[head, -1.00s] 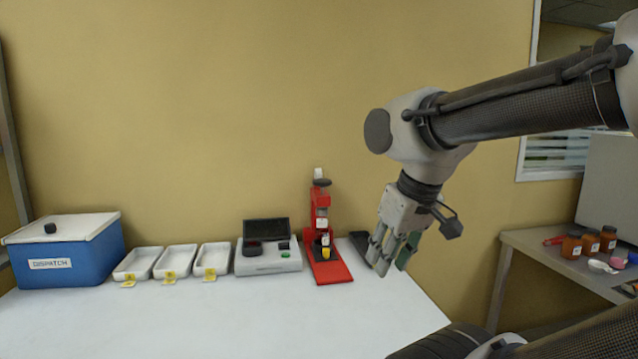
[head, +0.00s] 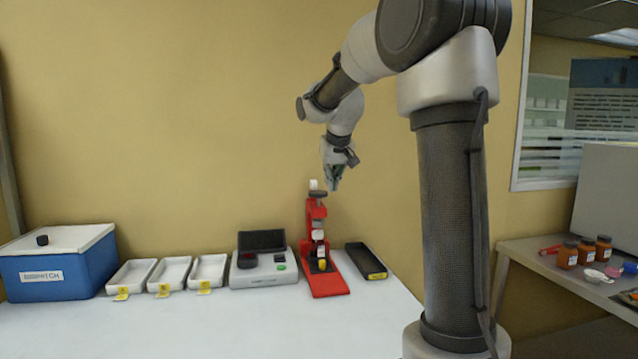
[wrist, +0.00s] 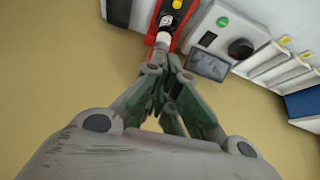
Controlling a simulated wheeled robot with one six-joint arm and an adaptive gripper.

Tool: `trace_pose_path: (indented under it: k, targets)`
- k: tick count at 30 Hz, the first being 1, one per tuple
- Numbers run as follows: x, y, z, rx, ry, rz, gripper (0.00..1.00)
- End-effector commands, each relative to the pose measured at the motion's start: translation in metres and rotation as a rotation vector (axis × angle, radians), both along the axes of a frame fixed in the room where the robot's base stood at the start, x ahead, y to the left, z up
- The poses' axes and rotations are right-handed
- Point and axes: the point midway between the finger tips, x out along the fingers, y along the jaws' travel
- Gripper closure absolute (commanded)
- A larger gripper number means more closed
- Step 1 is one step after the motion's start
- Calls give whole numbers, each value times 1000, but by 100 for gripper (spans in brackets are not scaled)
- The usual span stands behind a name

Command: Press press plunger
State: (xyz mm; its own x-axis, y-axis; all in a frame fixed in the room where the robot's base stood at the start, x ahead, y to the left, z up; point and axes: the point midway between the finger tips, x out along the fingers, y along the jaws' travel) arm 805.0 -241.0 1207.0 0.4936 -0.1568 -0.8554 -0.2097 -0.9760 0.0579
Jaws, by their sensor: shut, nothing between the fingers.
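The red press (head: 326,282) stands upright on the white table in the head view. Its plunger (head: 313,185) has a white top over a dark collar. In the wrist view the red press (wrist: 186,38) shows at the top, with the white plunger top (wrist: 163,38) just beyond my fingertips. My gripper (head: 334,187) is shut and empty, pointing down, close beside the plunger top and slightly right of it in the head view. It also shows in the wrist view (wrist: 162,58). I cannot tell whether the fingertips touch the plunger.
A grey device with a screen (head: 263,272) stands left of the press, and a black tray (head: 366,262) lies to its right. Several white trays (head: 131,276) and a blue dispatch box (head: 60,265) are farther left. The front of the table is clear.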

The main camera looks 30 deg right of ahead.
Motion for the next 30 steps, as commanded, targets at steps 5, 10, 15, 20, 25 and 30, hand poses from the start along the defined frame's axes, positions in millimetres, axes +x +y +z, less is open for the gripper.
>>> trace_pose_path:
  k: [5, 10, 15, 20, 25, 30]
  targets:
    - [53, -10, 61, -18, -178, -31, 100]
    - [64, -12, 81, -8, -252, -57, 100]
    - [64, -11, 81, -3, -252, -62, 100]
    - [64, -11, 80, -3, -250, -61, 100]
    - [73, -14, 69, -3, -248, -62, 100]
    - [95, -20, 46, -3, -247, -62, 100]
